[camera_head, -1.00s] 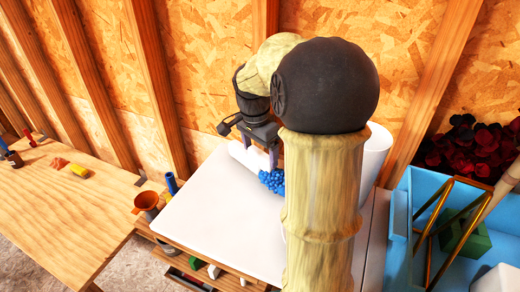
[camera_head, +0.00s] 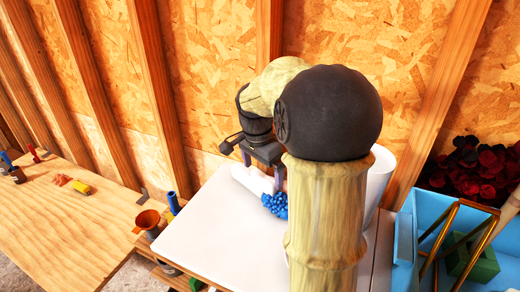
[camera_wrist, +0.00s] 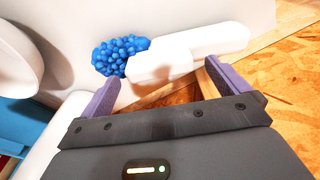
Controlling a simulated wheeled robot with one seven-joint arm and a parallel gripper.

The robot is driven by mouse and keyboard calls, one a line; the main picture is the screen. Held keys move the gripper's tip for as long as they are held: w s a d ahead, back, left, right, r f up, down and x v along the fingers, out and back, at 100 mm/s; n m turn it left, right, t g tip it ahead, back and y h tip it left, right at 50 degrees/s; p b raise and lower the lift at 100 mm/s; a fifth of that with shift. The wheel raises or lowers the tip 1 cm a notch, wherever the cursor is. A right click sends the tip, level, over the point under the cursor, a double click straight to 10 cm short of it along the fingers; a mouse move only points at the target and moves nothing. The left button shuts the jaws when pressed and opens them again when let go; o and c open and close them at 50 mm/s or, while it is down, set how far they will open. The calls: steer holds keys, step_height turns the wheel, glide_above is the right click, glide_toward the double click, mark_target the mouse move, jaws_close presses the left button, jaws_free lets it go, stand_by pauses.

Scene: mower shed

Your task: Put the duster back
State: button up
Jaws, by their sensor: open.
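The duster lies on a white tabletop (camera_head: 215,230) near the back wall. Its blue knobbly head (camera_head: 275,204) is toward my arm, and its white handle (camera_head: 250,180) runs away to the left. In the wrist view the blue head (camera_wrist: 120,57) is at upper left and the white handle (camera_wrist: 215,41) reaches right. My gripper (camera_head: 262,172) is open and empty, close to the duster, with its purple fingers pointing toward it. In the wrist view my gripper (camera_wrist: 160,78) has its fingers apart, with a white block-like part (camera_wrist: 160,68) near the gap. Contact cannot be told.
A white rounded object (camera_head: 380,175) stands behind my arm. An orange funnel (camera_head: 147,220) and a blue tube (camera_head: 173,203) are at the table's left edge. A wooden bench (camera_head: 60,225) is left. A blue bin (camera_head: 405,235) is right. The stud wall closes the back.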

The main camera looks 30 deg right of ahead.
step_height(320, 180, up, 11)
steer(key=a+b, duration=0.1)
steer(key=shift+s+a, duration=0.15)
steer(key=shift+s, duration=0.1)
steer(key=shift+f, duration=0.2)
stand_by(0.4)
